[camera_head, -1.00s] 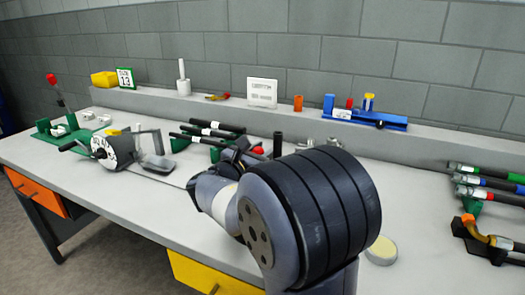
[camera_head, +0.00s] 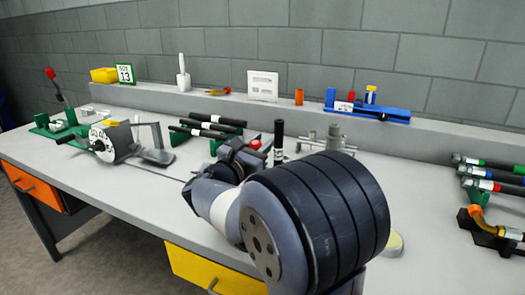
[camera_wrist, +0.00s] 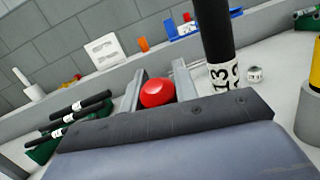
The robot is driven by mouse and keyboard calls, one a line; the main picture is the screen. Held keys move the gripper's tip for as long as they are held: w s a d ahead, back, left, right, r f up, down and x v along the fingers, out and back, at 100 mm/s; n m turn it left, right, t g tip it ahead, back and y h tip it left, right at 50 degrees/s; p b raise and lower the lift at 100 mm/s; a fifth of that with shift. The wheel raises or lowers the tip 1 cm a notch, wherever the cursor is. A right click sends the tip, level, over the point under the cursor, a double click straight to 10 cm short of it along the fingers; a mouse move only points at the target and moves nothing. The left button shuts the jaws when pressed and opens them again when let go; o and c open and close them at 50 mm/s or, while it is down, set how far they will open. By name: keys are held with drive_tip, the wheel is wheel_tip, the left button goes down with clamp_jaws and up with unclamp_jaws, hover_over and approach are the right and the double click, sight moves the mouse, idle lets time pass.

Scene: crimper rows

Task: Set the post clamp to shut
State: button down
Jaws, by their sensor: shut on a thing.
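My gripper (camera_wrist: 158,90) is shut on a red knob (camera_wrist: 156,93), which shows between its two grey fingers in the wrist view. The knob also shows in the head view (camera_head: 255,144), just beyond my wrist. I take it for the handle of the post clamp; the clamp's body is hidden behind my gripper and arm. A black upright post (camera_wrist: 214,40) with a white label reading 13 stands right of the knob, apart from my fingers. The post also shows in the head view (camera_head: 279,134). I cannot tell how far the clamp is closed.
A grey metal fitting (camera_head: 333,136) stands right of the post. Black rods (camera_head: 205,130) on green holders lie to the left, beside a round dial device (camera_head: 108,141). More hoses (camera_head: 490,172) lie at the right. A sign reading 13 (camera_head: 126,74) stands on the back ledge.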

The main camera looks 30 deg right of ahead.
drive_tip(key=shift+s+a+f+t+h+b, duration=0.6)
drive_tip(key=shift+h+b, duration=0.3)
drive_tip(key=shift+b, duration=1.1)
drive_tip(key=shift+s+a+r+m+h+b, duration=0.2)
drive_tip(key=shift+a+m+h+b, duration=0.1)
drive_tip(key=shift+a+h+b, duration=0.15)
drive_tip(key=shift+d, duration=0.1)
drive_tip(key=c, duration=1.1)
unclamp_jaws()
drive_tip(key=p+v, duration=0.1)
drive_tip(key=v, duration=0.9)
drive_tip(key=shift+s+a+f+p, duration=0.15)
drive_tip(key=shift+a+f+p, duration=0.05)
drive_tip(key=shift+a+p, duration=0.1)
